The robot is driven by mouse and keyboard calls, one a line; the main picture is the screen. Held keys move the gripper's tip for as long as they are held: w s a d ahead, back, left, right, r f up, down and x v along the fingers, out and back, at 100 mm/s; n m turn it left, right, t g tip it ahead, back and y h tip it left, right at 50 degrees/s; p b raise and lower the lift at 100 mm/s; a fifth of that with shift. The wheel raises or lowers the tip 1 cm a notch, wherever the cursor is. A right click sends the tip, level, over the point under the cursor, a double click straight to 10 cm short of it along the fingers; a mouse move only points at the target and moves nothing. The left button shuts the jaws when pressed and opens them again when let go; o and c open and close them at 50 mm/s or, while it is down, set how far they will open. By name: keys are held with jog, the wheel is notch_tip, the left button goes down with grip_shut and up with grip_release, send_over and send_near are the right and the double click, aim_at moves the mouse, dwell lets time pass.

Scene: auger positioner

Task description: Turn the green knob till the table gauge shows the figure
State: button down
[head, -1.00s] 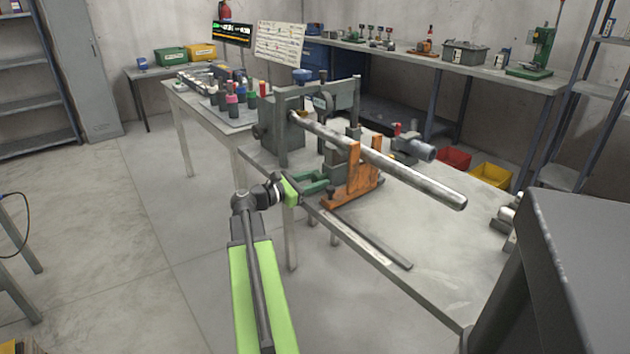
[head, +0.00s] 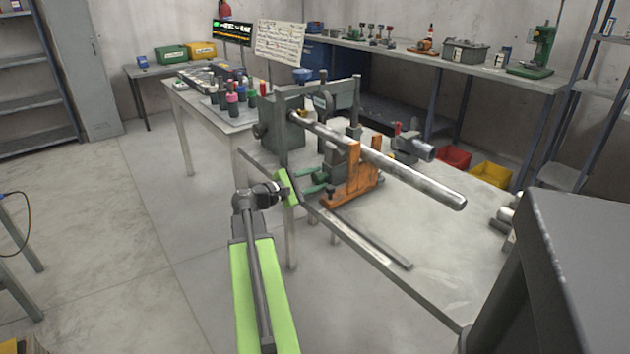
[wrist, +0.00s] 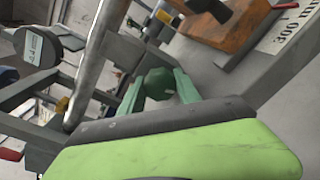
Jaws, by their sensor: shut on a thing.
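The green knob (wrist: 158,82) sits in the middle of the wrist view, low on the grey machine. My gripper (wrist: 157,88) has its two green fingers on either side of the knob, shut on it. In the head view my gripper (head: 316,182) is at the near edge of the workbench, left of the orange bracket; the knob there is hidden or too small to tell apart from the fingers. A round grey dial with a pale label (wrist: 36,46) shows at upper left in the wrist view; its figure is too blurred to read surely.
A long steel bar (head: 400,172) runs from the machine (head: 284,135) over the orange bracket (head: 350,178). A flat strip (head: 370,240) lies along the workbench (head: 430,250). A lit display (head: 231,33) and a written board (head: 280,43) stand behind.

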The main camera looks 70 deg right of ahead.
jog(key=shift+w+d, duration=0.1)
dwell(0.3)
jog(key=c, duration=0.9)
grip_release()
